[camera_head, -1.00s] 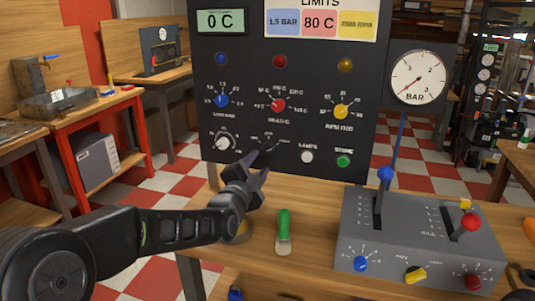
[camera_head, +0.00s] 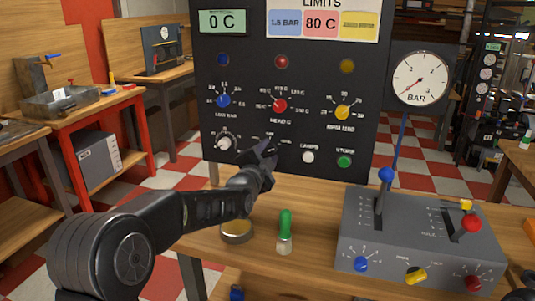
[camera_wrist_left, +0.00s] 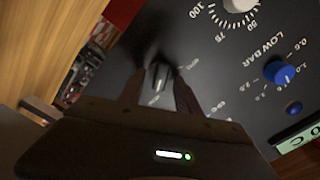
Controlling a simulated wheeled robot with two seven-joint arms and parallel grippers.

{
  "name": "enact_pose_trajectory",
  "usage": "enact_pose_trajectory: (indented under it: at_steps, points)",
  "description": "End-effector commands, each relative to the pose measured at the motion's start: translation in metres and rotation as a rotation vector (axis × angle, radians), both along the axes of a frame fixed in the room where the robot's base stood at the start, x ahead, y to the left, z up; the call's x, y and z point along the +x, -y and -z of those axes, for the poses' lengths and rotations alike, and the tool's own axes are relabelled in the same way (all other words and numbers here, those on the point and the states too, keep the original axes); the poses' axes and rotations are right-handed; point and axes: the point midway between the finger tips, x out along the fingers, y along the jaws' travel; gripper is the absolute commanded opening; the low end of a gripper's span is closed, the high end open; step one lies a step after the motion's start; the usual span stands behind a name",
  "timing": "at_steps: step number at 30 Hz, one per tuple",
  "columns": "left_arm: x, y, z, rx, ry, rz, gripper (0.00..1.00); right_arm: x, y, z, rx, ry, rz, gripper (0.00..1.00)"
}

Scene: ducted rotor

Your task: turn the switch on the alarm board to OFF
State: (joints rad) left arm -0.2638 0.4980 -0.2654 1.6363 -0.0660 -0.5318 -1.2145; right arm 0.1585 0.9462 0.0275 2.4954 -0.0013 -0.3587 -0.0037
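The alarm board (camera_head: 310,130) is a black upright panel with coloured knobs and lamps, behind the bench. My left gripper (camera_head: 269,150) reaches up to its lower middle, and its fingers cover the switch there in the head view. In the left wrist view, a small grey switch lever (camera_wrist_left: 158,78) shows between the two dark fingers of my left gripper (camera_wrist_left: 160,88). The fingers stand on both sides of the lever, with what look like narrow gaps. Contact is hard to tell in the shadow. The switch's labels are mostly hidden or unreadable. My right gripper is out of view.
A grey control box (camera_head: 425,240) with levers and knobs stands right on the bench. A white-pointer knob (camera_head: 224,143) and a white lamp button (camera_head: 308,157) flank the gripper.

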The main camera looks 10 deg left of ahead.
Motion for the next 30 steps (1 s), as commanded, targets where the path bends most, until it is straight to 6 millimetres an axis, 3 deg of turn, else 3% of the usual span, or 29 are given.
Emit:
enact_pose_trajectory:
  at_steps: [14,30]
  points:
    - [-0.0003,-0.0001,-0.0001,0.0,0.0,0.0,0.0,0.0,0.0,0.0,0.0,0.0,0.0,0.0]
    - [-0.0004,-0.0001,0.0009,-0.016,-0.001,0.0,0.0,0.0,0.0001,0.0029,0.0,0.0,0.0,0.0]
